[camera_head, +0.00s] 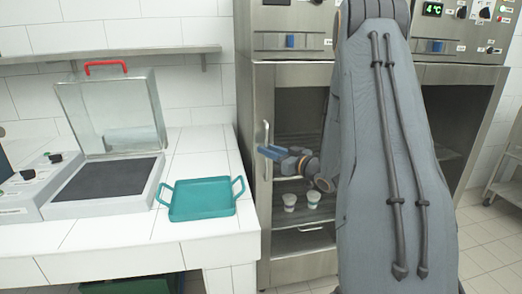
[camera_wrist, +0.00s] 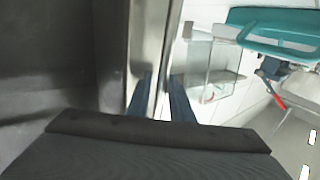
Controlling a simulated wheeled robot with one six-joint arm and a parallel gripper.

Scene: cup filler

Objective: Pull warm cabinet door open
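The warm cabinet is taken to be the steel cabinet in the middle of the head view. Its glazed door (camera_head: 264,215) looks shut, with a pale vertical handle (camera_head: 265,135) on its left edge. My gripper (camera_head: 264,151) is at this handle, reaching in from the right. In the wrist view, the blue fingertips (camera_wrist: 160,78) lie on either side of a narrow bright metal strip that appears to be the handle. A gap shows between the fingers, but whether they press on the handle is unclear. My arm hides the door's right side.
Two small cups (camera_head: 289,202) (camera_head: 313,200) show through the glass. A cold cabinet with a 4°C display (camera_head: 432,9) stands at the right. Left of the door, a tiled counter (camera_head: 110,235) bears a teal tray (camera_head: 202,199) and a device with a clear raised lid (camera_head: 115,110).

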